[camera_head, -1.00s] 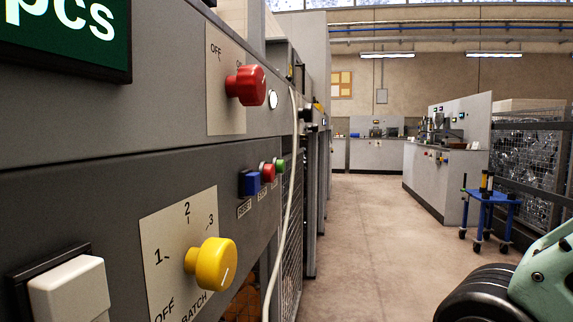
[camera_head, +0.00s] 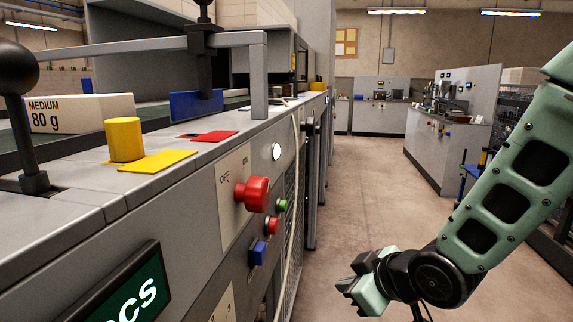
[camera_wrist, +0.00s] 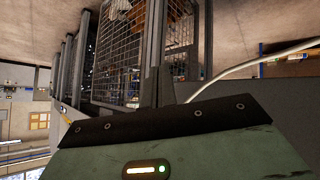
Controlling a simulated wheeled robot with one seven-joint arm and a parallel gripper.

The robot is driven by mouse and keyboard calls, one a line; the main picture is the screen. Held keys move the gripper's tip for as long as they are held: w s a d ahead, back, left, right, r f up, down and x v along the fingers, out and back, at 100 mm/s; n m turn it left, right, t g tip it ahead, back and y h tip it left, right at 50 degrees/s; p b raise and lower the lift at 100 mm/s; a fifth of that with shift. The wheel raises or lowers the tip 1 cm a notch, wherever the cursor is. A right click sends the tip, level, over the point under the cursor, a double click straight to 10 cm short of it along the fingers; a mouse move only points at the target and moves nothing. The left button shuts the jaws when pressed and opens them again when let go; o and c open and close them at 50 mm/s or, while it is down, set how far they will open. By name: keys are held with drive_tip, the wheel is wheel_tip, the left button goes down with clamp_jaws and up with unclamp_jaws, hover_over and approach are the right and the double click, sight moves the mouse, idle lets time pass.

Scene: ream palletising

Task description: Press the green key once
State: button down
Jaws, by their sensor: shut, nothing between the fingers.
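The green key (camera_head: 282,205) is a small round button on the grey machine front in the head view. It stands just above and right of a small red button (camera_head: 272,226), with a blue key (camera_head: 257,252) below left of that. My gripper (camera_head: 350,287) is in the lower middle of the head view, over the floor and to the right of the keys, clearly apart from the panel. Its fingers are together and empty. I cannot make out the green key in the wrist view.
A red knob (camera_head: 254,194) marked OFF sticks out left of the keys. A pale cable (camera_head: 296,180) hangs close to their right. A green-lit display (camera_head: 128,300) sits lower left. The aisle floor (camera_head: 360,190) is clear. The wrist view shows a wire mesh guard (camera_wrist: 118,60).

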sight(283, 206)
drive_tip(key=w+r+n+t+y+p, duration=0.1)
drive_tip(key=w+r+t+p, duration=0.1)
drive_tip(key=r, duration=0.3)
drive_tip(key=w+d+r+n+t+y+p, duration=0.1)
drive_tip(key=w+r+y+p, duration=0.1)
drive_tip(key=w+r+p, duration=0.2)
wheel_tip(283, 206, up, 2)
drive_tip(key=shift+w+r+t+p, duration=0.25)
drive_tip(key=shift+t+p, duration=0.15)
drive_tip(key=shift+p, duration=0.35)
drive_tip(key=shift+a, duration=0.1)
drive_tip(key=w+a, duration=0.1)
drive_tip(key=a, duration=0.7)
drive_tip(key=shift+w+a+p, duration=0.25)
drive_tip(key=shift+w+p, duration=0.05)
drive_tip(key=shift+w, duration=0.05)
drive_tip(key=shift+a+f, duration=0.1)
idle(0.8)
drive_tip(key=shift+w+a, duration=0.1)
drive_tip(key=shift+a, duration=0.2)
